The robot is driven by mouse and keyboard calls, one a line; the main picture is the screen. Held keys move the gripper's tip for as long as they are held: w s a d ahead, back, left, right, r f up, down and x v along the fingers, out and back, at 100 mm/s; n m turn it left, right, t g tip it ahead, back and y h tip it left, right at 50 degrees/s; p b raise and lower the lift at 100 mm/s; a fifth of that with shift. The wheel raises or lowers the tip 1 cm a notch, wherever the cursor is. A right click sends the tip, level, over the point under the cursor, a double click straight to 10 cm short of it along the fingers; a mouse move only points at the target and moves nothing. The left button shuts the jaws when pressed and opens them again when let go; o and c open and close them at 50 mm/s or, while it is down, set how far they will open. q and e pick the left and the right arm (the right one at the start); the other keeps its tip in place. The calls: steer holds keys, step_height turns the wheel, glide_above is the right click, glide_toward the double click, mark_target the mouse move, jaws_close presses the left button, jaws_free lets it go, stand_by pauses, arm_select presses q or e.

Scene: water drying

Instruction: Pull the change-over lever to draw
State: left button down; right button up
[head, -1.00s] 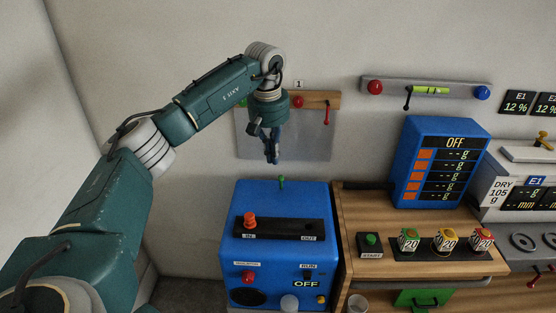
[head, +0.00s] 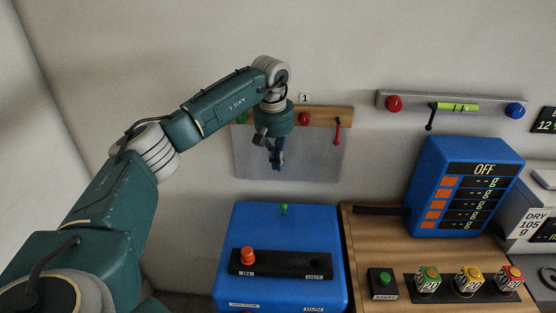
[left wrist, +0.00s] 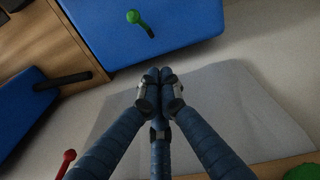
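No lever in view is legibly marked "draw", so I cannot tell which is the change-over lever. A black lever (head: 431,121) hangs from the grey wall bar at upper right. A red-handled lever (head: 337,132) hangs from the wooden strip of panel 1; it also shows in the left wrist view (left wrist: 67,160). A small green-knobbed lever (head: 284,208) stands at the back of the blue machine and shows in the left wrist view (left wrist: 138,18). My left gripper (head: 276,164) points down before the grey panel, fingers together and empty, also in the left wrist view (left wrist: 158,76).
The blue machine (head: 235,285) has an orange knob (head: 247,256) at the IN end of a black slot. To its right, a wooden bench (head: 385,235) holds a blue display box (head: 425,175) reading OFF, a START button (head: 383,280) and several labelled, colored-top containers. The grey panel (head: 320,165) hangs behind my gripper.

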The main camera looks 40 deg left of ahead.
mark_target(284, 209)
arm_select(q)
step_height(284, 209, down, 8)
steer(key=s+d+p, duration=0.1)
steer(key=d+p, duration=0.1)
steer(key=p, duration=0.2)
steer(key=shift+s+d+f, duration=0.2)
steer(key=shift+s, duration=0.2)
steer(key=shift+w, duration=0.1)
steer(key=shift+f, duration=0.1)
